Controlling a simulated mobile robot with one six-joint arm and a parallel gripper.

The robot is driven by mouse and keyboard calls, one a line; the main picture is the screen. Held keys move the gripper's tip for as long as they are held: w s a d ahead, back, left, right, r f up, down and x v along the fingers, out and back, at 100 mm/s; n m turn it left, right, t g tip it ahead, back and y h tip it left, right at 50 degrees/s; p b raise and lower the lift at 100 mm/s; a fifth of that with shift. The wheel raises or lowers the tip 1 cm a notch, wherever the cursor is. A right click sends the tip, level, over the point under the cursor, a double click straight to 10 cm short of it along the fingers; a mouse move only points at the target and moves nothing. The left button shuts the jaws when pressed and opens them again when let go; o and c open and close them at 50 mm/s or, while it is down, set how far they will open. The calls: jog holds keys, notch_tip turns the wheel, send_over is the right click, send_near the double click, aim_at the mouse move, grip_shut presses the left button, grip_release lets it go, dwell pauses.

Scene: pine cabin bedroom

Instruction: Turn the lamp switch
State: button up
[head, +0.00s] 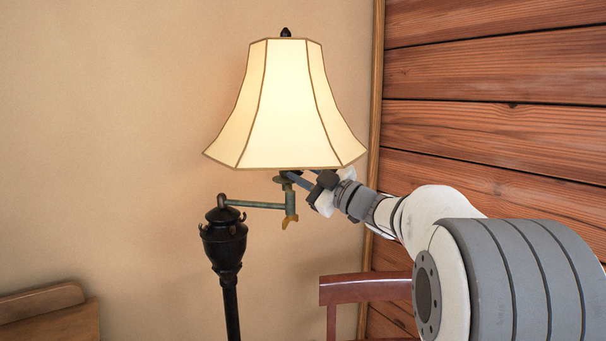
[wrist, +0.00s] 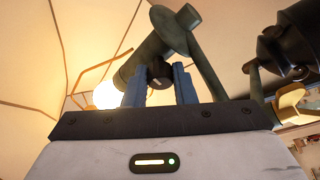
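The lamp's pale, ribbed shade (head: 284,110) glows in the head view. Its dark post (head: 225,245) carries a greenish swing arm (head: 255,204). My gripper (head: 301,181) is just under the shade's lower edge, beside the lamp's socket. In the wrist view the two blue fingers of my gripper (wrist: 159,82) stand apart, with a dark part of the lamp socket (wrist: 150,58) between or just behind them. The lit bulb (wrist: 107,95) shows left of the fingers. I cannot make out the switch clearly, nor whether the fingers touch it.
A reddish wooden chair back (head: 365,288) stands below my arm. A wooden furniture edge (head: 45,300) is at lower left. The plain wall (head: 110,120) is behind the lamp, and a plank wall (head: 490,70) is at right. The shade closely overhangs my gripper.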

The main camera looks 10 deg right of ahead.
jog(key=shift+o, duration=0.8)
jog(key=v, duration=0.8)
